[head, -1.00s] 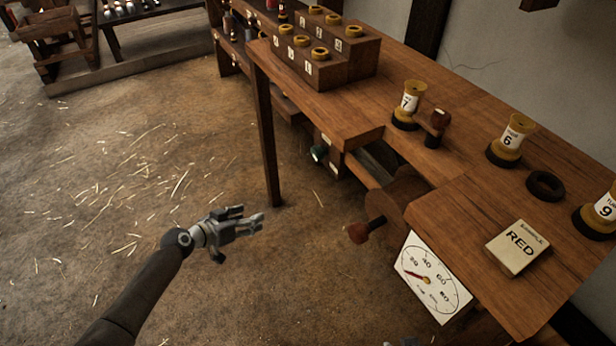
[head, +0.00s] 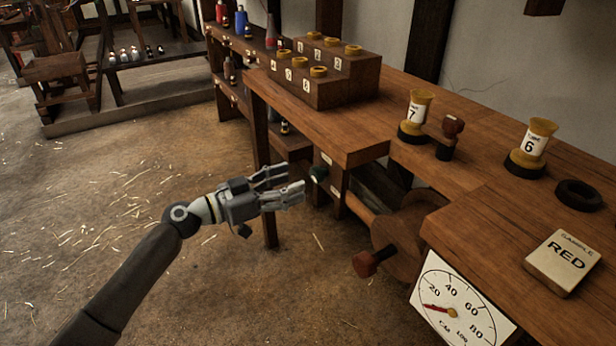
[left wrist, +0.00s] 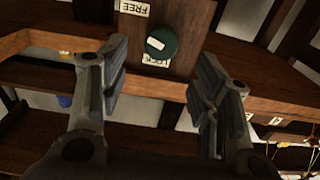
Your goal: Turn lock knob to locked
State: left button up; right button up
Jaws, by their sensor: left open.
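The lock knob (head: 319,173) is a small dark green round knob on the wooden front below the bench top. In the left wrist view the knob (left wrist: 163,44) carries a white mark. A FREE label (left wrist: 133,8), upside down there, and a partly covered LOCK label (left wrist: 157,62) lie on either side of it. The mark points to the left, and I cannot tell which setting it is on. My left gripper (head: 290,183) is open and empty, its fingers toward the knob but apart from it. The knob shows between and beyond the fingers (left wrist: 155,85). My right gripper is not seen.
The bench top (head: 440,165) overhangs the knob. A bench leg (head: 268,225) is close behind my left gripper. The floor to the left is open.

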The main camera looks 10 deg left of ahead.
aim_at(313, 175)
pick_arm(q)
jog(key=x, duration=0.5)
jog(key=shift+w+d, duration=0.2)
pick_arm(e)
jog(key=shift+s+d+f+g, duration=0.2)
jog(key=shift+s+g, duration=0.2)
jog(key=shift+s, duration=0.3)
pick_arm(q)
jog(key=c, duration=1)
